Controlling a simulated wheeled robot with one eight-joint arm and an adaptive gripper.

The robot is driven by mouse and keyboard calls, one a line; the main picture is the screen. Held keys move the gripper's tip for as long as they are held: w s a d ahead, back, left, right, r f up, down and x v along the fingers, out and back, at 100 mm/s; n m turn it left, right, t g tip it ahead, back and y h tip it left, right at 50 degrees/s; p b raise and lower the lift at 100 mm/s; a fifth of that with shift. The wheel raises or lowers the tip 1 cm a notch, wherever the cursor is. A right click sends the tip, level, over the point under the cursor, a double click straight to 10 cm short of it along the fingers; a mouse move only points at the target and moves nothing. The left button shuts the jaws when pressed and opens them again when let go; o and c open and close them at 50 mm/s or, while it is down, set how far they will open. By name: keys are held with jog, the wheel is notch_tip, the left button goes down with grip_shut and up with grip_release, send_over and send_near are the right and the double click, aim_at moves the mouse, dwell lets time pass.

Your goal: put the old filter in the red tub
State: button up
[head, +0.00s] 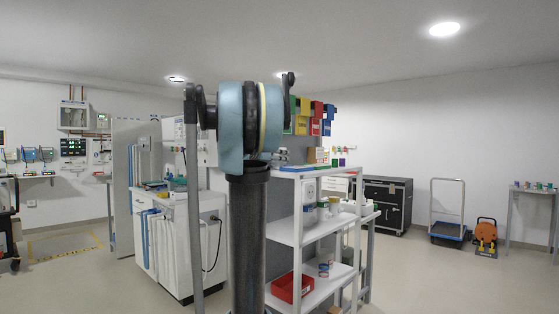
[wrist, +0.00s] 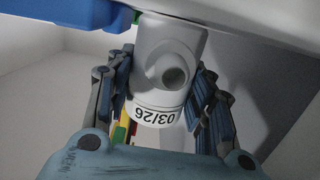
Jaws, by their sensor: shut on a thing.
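In the wrist view, a pale grey filter (wrist: 150,88) with a round side port carries a white label reading 03/26, seen upside down. My gripper (wrist: 166,66) is shut on it, with one finger on each side. The filter's top end is close under a white and blue body; I cannot tell if they touch. In the head view my own arm stands in the middle, and the gripper and filter are not seen there. A red tub (head: 291,288) sits on the low shelf of the white rack, right of my arm.
The white rack (head: 299,235) holds small containers on its shelves. Coloured bins (head: 316,118) hang above it. A white cabinet (head: 178,245) stands left of my arm. Floor is clear at the right, before a trolley (head: 448,225) and an orange reel (head: 486,234).

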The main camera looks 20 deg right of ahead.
jog(key=shift+f, duration=0.1)
jog(key=o, duration=1.1)
jog(key=shift+c, duration=0.2)
jog(key=v, duration=1.2)
jog(key=shift+f, duration=0.1)
